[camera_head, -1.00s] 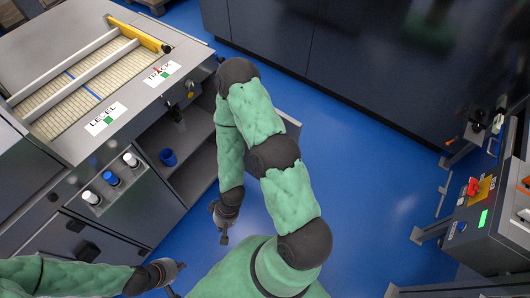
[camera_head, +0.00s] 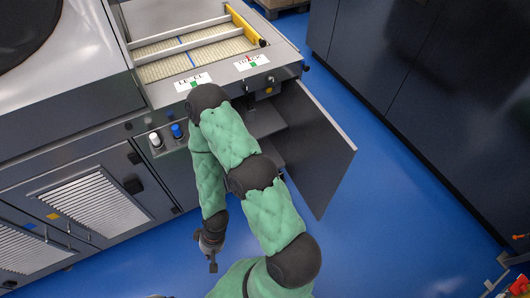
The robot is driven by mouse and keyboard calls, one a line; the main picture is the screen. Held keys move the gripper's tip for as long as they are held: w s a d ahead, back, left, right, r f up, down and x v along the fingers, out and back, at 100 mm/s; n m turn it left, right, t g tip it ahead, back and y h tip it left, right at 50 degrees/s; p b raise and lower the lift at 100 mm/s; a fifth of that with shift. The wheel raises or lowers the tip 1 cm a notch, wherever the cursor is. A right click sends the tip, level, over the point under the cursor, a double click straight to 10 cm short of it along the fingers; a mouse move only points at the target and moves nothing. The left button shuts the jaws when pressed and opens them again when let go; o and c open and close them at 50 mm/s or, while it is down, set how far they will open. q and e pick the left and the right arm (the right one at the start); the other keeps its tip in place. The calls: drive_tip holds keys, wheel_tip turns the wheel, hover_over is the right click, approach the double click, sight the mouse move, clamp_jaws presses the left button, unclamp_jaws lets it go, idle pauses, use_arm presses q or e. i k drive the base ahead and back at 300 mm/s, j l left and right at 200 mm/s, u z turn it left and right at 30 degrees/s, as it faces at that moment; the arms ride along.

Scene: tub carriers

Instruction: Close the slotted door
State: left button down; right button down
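A dark cabinet door (camera_head: 318,150) stands swung open at the right end of the machine, beside an opening with shelves; no slots show on the side facing me. Two panels with white slats, one nearer the middle (camera_head: 95,205) and one at the far left (camera_head: 22,250), sit in the machine's front and look flush with it. My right gripper (camera_head: 212,262) points down over the blue floor, in front of the machine and apart from every door. Nothing shows in it, but its fingers are too small to judge. My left gripper is out of view.
My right arm hides part of the cabinet opening. A white knob (camera_head: 155,140) and a blue knob (camera_head: 177,131) sit on the machine's front. Tall dark cabinets (camera_head: 420,80) stand at the right. Blue floor (camera_head: 390,230) is clear between.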

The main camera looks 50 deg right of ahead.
sight(320, 154)
drive_tip(key=k+l+u, duration=0.15)
drive_tip(key=l+u, duration=0.2)
drive_tip(key=u, duration=0.15)
drive_tip(key=k+l+u, duration=0.15)
drive_tip(key=l+u, duration=0.3)
drive_tip(key=k+l+u, duration=0.15)
drive_tip(key=u, duration=0.35)
drive_tip(key=k+l+z, duration=0.2)
drive_tip(key=k, duration=0.35)
drive_tip(key=k+l+z, duration=0.15)
drive_tip(key=k+l, duration=0.15)
drive_tip(key=k, duration=0.2)
drive_tip(key=k+l+z, duration=0.2)
drive_tip(key=k+l, duration=0.15)
drive_tip(key=k, duration=0.15)
drive_tip(key=z, duration=1.7)
drive_tip(key=i, duration=0.05)
